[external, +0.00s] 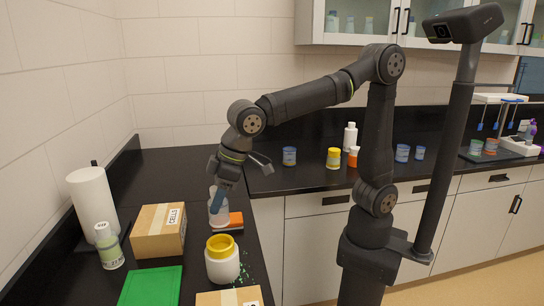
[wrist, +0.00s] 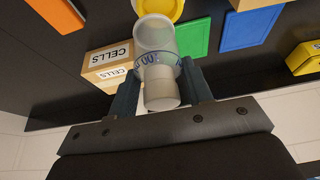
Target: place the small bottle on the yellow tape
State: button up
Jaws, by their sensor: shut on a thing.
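My gripper (external: 222,188) is shut on a translucent bottle (external: 218,210) above the left black counter. In the wrist view, my gripper (wrist: 162,80) has one finger on each side of this bottle (wrist: 155,42), which has a white cap and blue markings. A white jar (external: 222,266) with a yellow ring-shaped top (external: 221,246) stands in front of it. That yellow top also shows at the upper edge of the wrist view (wrist: 160,7). I cannot tell whether any yellow thing here is the tape. Whether the held bottle touches the counter is unclear.
Cardboard boxes (external: 158,235), one marked CELLS, an orange item (external: 232,221), a green mat (external: 150,286), a green-labelled bottle (external: 109,247) and a paper roll (external: 92,205) crowd the counter. A blue mat (wrist: 250,28) and a yellow item (wrist: 303,58) show in the wrist view.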

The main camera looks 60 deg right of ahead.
aim_at(213, 226)
jog(key=shift+s+a+f, duration=0.3)
jog(key=shift+a+f, duration=0.15)
jog(key=shift+a, duration=0.2)
jog(key=shift+f, duration=1.95)
jog(key=shift+f, duration=0.15)
jog(key=shift+f, duration=0.1)
jog(key=o, duration=1)
jog(key=v, duration=1.2)
jog(key=shift+r, duration=0.25)
